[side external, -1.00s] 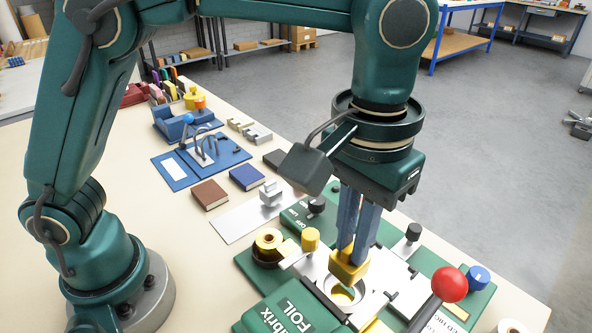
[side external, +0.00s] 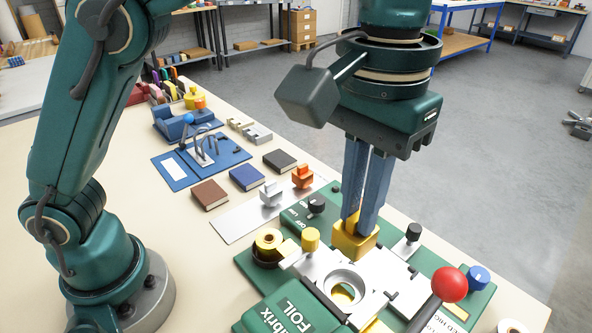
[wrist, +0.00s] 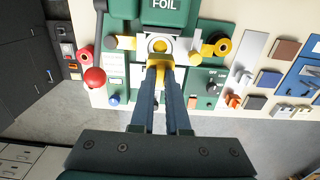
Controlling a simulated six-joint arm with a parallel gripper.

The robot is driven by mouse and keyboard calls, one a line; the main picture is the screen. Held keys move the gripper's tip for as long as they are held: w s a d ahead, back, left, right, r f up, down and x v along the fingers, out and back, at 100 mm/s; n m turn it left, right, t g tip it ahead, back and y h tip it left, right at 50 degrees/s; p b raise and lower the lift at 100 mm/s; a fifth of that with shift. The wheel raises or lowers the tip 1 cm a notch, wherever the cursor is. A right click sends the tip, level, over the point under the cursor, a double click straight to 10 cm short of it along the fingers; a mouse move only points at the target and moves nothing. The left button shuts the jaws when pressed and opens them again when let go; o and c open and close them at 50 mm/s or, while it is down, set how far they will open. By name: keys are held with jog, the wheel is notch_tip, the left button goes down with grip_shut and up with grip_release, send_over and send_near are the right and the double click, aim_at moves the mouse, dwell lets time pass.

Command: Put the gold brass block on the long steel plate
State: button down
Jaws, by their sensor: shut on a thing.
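My gripper (side external: 358,222) is shut on the gold brass block (side external: 355,242), just above the green foil press and behind its round ring. In the wrist view the gold block (wrist: 155,64) shows at the fingertips of my gripper (wrist: 161,70), below the ring. The long steel plate (side external: 236,218) lies flat on the bench, left of my gripper. A silver block (side external: 271,194) and an orange copper block (side external: 303,177) stand on it. The plate also shows at right in the wrist view (wrist: 250,52).
The green press (side external: 283,318) has a red-ball lever (side external: 449,284), a blue knob (side external: 479,277) and dark knobs. Brown (side external: 210,194), blue (side external: 247,177) and dark (side external: 280,160) books lie beyond the plate. The plate's near-left end is bare.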

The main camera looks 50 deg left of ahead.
jog(key=shift+r, duration=1.1)
jog(key=shift+w+a+r, duration=0.1)
jog(key=shift+a+r, duration=0.05)
jog(key=shift+r, duration=0.05)
jog(key=w+a+r+n, duration=0.15)
jog(key=a+n, duration=0.85)
jog(key=a, duration=1.3)
jog(key=s+a+f+n, duration=0.1)
jog(key=s+a+n, duration=0.7)
jog(key=s+a, duration=0.25)
jog(key=shift+w+d+f, duration=1.2)
jog(key=shift+d+f, duration=0.2)
jog(key=shift+f, duration=1.65)
jog(key=shift+w+d+f, duration=1.25)
jog(key=shift+d+f, duration=0.1)
jog(key=shift+f, duration=1.7)
jog(key=shift+w+d+f, duration=1.2)
jog(key=shift+d+f, duration=0.2)
jog(key=shift+f, duration=1.65)
